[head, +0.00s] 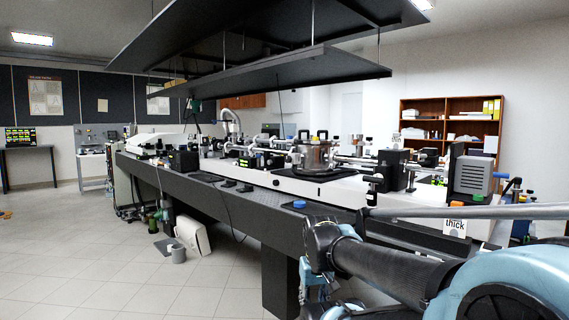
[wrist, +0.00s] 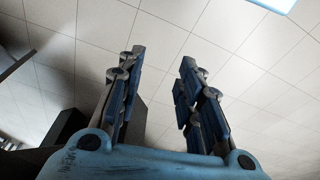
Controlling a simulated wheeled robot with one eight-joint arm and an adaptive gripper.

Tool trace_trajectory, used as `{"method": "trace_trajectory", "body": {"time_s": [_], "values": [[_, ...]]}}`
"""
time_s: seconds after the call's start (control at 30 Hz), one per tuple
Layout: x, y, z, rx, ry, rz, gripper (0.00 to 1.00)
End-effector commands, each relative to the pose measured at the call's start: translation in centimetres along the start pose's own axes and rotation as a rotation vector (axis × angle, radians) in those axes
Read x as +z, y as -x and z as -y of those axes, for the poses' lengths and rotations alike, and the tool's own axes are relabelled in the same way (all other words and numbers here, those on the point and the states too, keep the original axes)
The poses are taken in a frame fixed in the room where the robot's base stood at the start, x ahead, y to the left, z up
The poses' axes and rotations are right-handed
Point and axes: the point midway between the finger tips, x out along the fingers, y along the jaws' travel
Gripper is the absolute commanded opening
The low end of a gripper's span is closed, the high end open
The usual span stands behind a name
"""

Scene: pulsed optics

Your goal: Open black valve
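I cannot pick out the black valve with certainty. A metal chamber (head: 314,157) with black fittings on top stands on the long optics bench, and small black parts sit along the bench near it. No valve shows in the wrist view. My gripper (wrist: 162,58) shows in the wrist view with its two blue-and-grey fingers spread apart and nothing between them. In the head view my arm crosses the lower right, in front of the bench, and the gripper's fingers are not clear there.
The long dark bench (head: 232,196) runs from left to right, with a black shelf (head: 275,70) hanging above it. A grey box (head: 472,175) stands at its right end. A white case (head: 192,236) is on the floor. The tiled floor (head: 95,260) at left is mostly clear.

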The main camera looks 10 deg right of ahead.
Motion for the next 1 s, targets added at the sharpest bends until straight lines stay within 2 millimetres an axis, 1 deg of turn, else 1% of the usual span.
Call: {"method": "trace_trajectory", "body": {"time_s": [0.07, 0.13, 0.17, 0.27, 0.37, 0.47, 0.67, 0.7, 0.83, 0.97, 1.0], "values": [[0.0, 0.0, 0.0, 0.0, 0.0, 0.0, 0.33], [0.0, 0.0, 0.0, 0.001, 0.0, 0.0, 0.47], [0.5, 0.5, 0.0, 0.003, 0.0, -0.008, 0.49], [0.1, 1.2, -0.4, 0.024, -0.006, -0.009, 0.49], [-1.5, 2.3, -1.8, 0.076, -0.023, -0.005, 0.49], [-3.8, 3.9, -3.2, 0.156, -0.049, -0.008, 0.49], [-9.9, 7.6, -5.5, 0.336, -0.11, -0.047, 0.49], [-11.3, 8.3, -5.8, 0.371, -0.122, -0.061, 0.49], [-15.9, 10.7, -6.6, 0.481, -0.163, -0.117, 0.49], [-20.8, 12.9, -6.6, 0.585, -0.204, -0.191, 0.49], [-22.3, 13.6, -6.5, 0.615, -0.216, -0.218, 0.49]]}}
